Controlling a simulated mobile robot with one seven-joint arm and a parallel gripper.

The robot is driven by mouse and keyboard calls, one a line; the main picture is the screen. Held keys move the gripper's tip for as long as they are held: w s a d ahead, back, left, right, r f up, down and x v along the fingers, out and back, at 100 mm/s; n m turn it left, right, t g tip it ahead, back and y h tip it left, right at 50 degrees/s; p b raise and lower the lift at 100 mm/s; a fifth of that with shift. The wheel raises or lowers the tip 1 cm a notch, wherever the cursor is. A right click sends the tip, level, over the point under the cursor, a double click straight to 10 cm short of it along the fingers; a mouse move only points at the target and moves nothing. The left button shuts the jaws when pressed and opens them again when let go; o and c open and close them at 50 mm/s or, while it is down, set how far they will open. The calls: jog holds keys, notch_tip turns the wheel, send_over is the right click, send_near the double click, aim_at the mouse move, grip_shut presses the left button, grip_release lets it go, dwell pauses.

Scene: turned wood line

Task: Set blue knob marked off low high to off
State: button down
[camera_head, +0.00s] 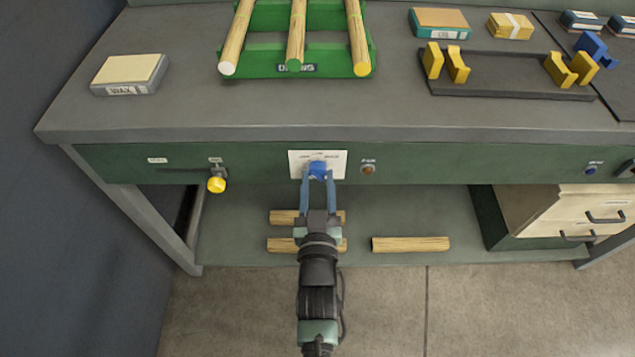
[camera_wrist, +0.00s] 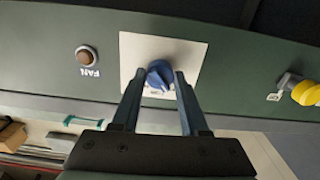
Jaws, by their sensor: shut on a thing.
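The blue knob (camera_head: 318,169) sits on a white marked plate (camera_head: 338,157) on the green front panel of the bench. In the wrist view the knob (camera_wrist: 159,75) shows between the fingertips, with the white plate (camera_wrist: 190,52) behind it. My gripper (camera_head: 318,176) reaches up to the panel with its two blue fingers on either side of the knob, shut on it. The fingers also show in the wrist view (camera_wrist: 158,88). The plate's lettering is too small or hidden to read, so I cannot tell which mark the knob points to.
A brown button marked fan (camera_head: 368,170) is right of the plate. A yellow-knobbed lever (camera_head: 217,184) is at its left. Wooden rods (camera_head: 410,244) lie on the shelf below. A green rack (camera_head: 265,62), a wax block (camera_head: 130,75) and a dark tray (camera_head: 500,75) are on the bench top.

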jog(key=shift+f+n, duration=0.1)
jog(key=shift+n, duration=0.3)
jog(key=shift+c, duration=2.1)
grip_release()
jog(key=s+p, duration=0.1)
jog(key=s, duration=1.2)
